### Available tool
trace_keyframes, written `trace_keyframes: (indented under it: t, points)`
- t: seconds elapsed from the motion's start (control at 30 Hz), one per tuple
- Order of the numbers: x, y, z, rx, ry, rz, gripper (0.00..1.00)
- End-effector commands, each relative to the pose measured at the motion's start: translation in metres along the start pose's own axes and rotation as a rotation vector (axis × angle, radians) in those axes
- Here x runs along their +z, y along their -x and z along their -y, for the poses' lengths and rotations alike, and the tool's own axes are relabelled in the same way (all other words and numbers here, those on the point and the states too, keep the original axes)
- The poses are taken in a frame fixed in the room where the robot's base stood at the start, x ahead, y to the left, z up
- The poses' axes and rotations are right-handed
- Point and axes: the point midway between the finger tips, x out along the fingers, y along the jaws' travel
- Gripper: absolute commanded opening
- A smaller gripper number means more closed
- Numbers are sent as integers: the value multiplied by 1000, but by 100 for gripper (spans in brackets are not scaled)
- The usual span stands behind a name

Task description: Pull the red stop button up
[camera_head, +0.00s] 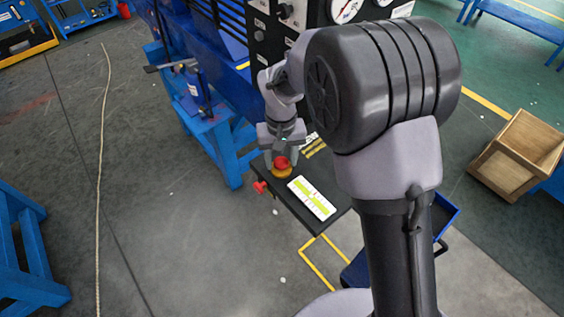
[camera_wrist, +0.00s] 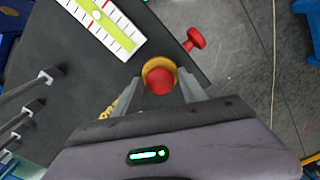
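The red stop button (camera_head: 281,163) has a round red cap on a yellow base and stands on a dark panel (camera_head: 296,215). In the wrist view the red cap (camera_wrist: 160,81) sits inside the yellow ring, between my two fingers. My gripper (camera_head: 281,158) points down over the button. In the wrist view my gripper (camera_wrist: 158,88) is open, with one finger on each side of the button and a small gap to the cap. Whether a finger touches the yellow base cannot be told.
A yellow-green and white level gauge (camera_head: 312,198) lies on the panel beside the button. A small red knob (camera_head: 260,187) sticks out at the panel's edge. A blue stand (camera_head: 215,130) is to the left. A wooden crate (camera_head: 518,155) is at right.

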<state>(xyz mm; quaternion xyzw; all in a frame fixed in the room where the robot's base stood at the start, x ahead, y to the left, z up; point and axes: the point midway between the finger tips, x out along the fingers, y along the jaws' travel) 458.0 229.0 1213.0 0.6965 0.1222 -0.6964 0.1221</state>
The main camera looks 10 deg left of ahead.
Motion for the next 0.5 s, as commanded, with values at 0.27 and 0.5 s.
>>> trace_keyframes:
  t: [0.27, 0.5]
  points:
    - [0, 0, 0, 0, 0, 0, 5]
    - [0, 6, 0, 0, 0, -1, 5]
